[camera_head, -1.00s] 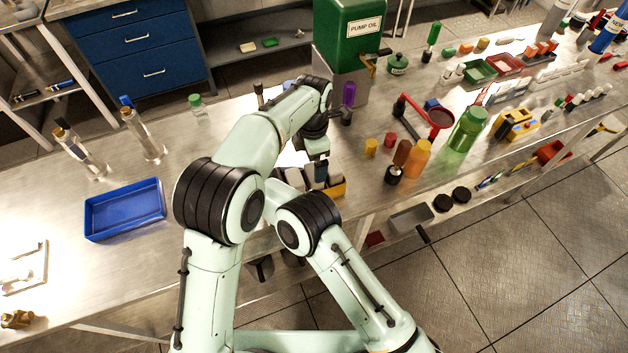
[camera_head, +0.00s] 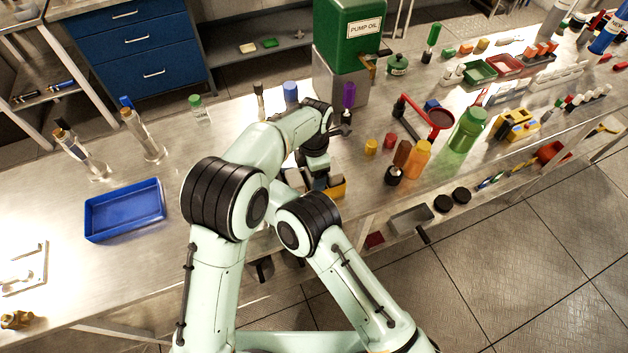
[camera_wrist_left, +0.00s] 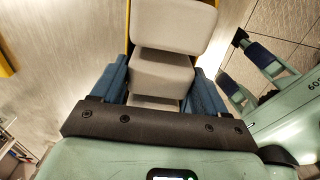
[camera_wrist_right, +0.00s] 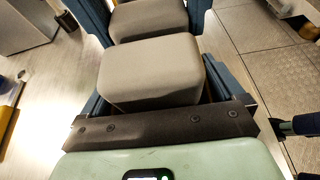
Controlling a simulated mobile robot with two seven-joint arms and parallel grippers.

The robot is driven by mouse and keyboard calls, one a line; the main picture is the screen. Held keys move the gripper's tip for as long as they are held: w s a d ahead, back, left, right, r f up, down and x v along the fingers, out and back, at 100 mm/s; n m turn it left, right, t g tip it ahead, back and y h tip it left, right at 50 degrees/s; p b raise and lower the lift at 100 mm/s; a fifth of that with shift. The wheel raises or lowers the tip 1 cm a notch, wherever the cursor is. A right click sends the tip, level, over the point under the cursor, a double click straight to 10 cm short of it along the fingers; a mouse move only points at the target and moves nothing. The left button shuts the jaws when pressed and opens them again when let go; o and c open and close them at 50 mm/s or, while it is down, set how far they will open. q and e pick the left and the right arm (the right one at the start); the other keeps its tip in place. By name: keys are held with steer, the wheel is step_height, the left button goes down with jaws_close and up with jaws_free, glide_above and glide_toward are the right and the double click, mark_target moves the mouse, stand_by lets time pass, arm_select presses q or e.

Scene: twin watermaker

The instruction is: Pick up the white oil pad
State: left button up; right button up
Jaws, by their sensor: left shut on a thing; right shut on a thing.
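Several pale grey-white oil pads (camera_head: 336,181) stand in a row in a small yellow holder (camera_head: 339,191) at the front edge of the bench. My right gripper (camera_head: 320,183) is low at this holder in the head view, partly behind my arm. In the right wrist view its blue fingers (camera_wrist_right: 148,15) flank a row of pads (camera_wrist_right: 150,70) and are shut on one. In the left wrist view the blue fingers of my left gripper (camera_wrist_left: 160,80) are shut on a pale pad (camera_wrist_left: 160,72), with another pad (camera_wrist_left: 173,22) beyond it. I cannot make out my left gripper in the head view.
A blue tray (camera_head: 124,209) and glass cylinders (camera_head: 143,133) stand on the left. The green pump oil container (camera_head: 345,40) is behind. An orange bottle (camera_head: 417,160), a green bottle (camera_head: 467,130) and a red ring stand (camera_head: 440,118) are right. The bench near the blue tray is clear.

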arm_select(q)
steer(key=shift+r, duration=0.1)
step_height(320, 180, up, 18)
stand_by(0.5)
steer(key=shift+o, duration=0.5)
arm_select(e)
steer(key=o, duration=0.7)
steer(key=v, duration=1.2)
arm_select(q)
steer(key=shift+s, duration=0.1)
arm_select(e)
steer(key=shift+s+f, duration=0.1)
steer(key=shift+s, duration=0.05)
